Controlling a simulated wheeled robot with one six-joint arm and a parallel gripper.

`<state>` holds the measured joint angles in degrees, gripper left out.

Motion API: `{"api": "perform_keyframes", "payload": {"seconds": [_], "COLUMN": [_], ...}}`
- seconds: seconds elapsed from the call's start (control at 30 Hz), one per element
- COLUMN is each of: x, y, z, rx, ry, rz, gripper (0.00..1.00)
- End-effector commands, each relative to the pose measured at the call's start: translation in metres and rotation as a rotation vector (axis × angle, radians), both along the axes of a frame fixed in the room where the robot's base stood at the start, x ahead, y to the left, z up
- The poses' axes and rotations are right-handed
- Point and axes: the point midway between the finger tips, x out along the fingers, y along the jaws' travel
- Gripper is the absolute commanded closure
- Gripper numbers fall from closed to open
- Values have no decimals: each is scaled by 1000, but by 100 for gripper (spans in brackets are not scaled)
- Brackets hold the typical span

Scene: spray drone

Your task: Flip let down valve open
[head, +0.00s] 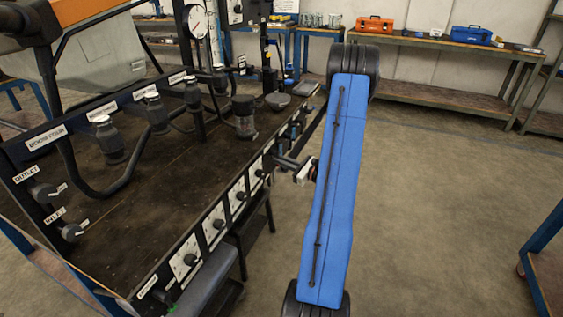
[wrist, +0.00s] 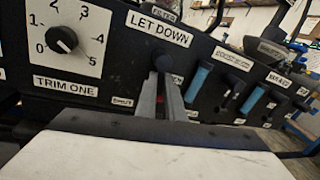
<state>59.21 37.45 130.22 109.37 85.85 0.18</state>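The let down valve (wrist: 165,64) is a dark knob-like handle under the LET DOWN label (wrist: 158,28) in the wrist view. My gripper (wrist: 162,84) reaches up to it from below, its two grey fingers close together with a narrow gap. The fingertips overlap the lower part of the handle, so I cannot tell whether they are clamped on it or only beside it. In the head view my gripper (head: 284,160) meets the right edge of the black panel, and the valve is too small and hidden to make out there.
The TRIM ONE dial (wrist: 62,40) is left of the valve. Blue-handled valves (wrist: 199,82) stand close to the right. The dark bench top (head: 150,190) carries hoses and fittings. Open floor (head: 440,210) lies to the right, with a workbench (head: 440,45) at the back.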

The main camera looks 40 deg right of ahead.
Motion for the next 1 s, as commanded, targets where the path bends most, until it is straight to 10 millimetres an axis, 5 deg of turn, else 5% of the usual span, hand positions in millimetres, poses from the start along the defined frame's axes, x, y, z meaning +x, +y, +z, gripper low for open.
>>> {"api": "perform_keyframes", "payload": {"seconds": [0.43,1.0], "x": [1,6], "y": [-4,-16], "z": [0,7], "rx": [-115,-592], "ry": [-48,-246], "rz": [0,0], "gripper": [100,100]}}
